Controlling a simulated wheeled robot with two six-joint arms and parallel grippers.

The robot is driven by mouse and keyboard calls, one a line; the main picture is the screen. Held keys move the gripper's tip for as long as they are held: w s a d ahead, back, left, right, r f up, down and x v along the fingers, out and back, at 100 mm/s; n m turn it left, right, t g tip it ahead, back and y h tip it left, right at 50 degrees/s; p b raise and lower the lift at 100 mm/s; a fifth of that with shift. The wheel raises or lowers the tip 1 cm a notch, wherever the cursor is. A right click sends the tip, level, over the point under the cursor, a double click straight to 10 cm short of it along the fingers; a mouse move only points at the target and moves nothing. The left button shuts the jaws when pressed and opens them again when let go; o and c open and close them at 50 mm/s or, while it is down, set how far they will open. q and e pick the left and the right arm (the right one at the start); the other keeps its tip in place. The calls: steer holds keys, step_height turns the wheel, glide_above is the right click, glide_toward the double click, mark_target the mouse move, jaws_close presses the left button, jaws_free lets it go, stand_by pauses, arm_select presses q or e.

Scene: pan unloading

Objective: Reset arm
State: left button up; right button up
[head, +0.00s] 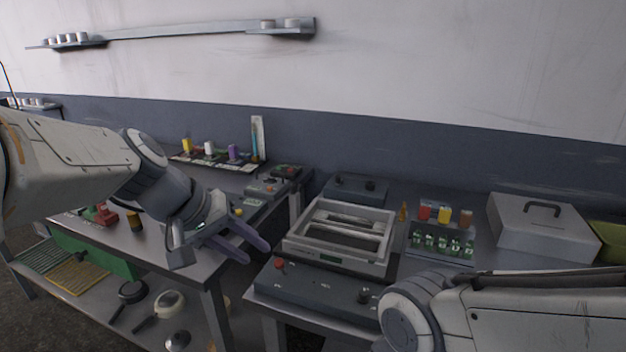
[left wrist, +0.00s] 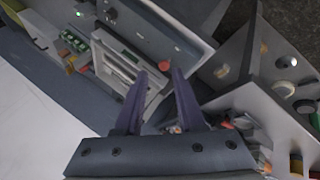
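My left gripper (head: 258,253) is in the middle of the head view, above the gap between the two workbenches and left of the grey machine with a slotted top (head: 290,247). Its two purple-grey fingers are apart with nothing between them. In the left wrist view the same fingers (left wrist: 160,75) stand open and empty, with the machine (left wrist: 112,62) beyond them to the left. My right arm comes in at the lower right of the head view. Its gripper is outside the picture.
A control box with a red button (head: 279,264) sits at the right bench's front. Small bottles (head: 440,243), jars and a grey lidded box (head: 545,228) stand right of the machine. The left bench holds a rack of coloured items (head: 215,161). Pans (head: 168,304) lie on its lower shelf.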

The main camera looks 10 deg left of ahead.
arm_select(q)
steer(key=s+d+f+m+g+y+p, duration=0.2)
steer(key=s+d+m, duration=0.3)
steer(key=s, duration=0.4)
steer(key=s+d+f+m+g+y+p, duration=0.2)
steer(key=s+d+m+p, duration=0.3)
steer(key=s, duration=0.4)
steer(key=shift+s+d+f+m+g, duration=0.3)
steer(key=shift+s+d+m+g, duration=0.05)
steer(key=shift+d+m+g, duration=0.2)
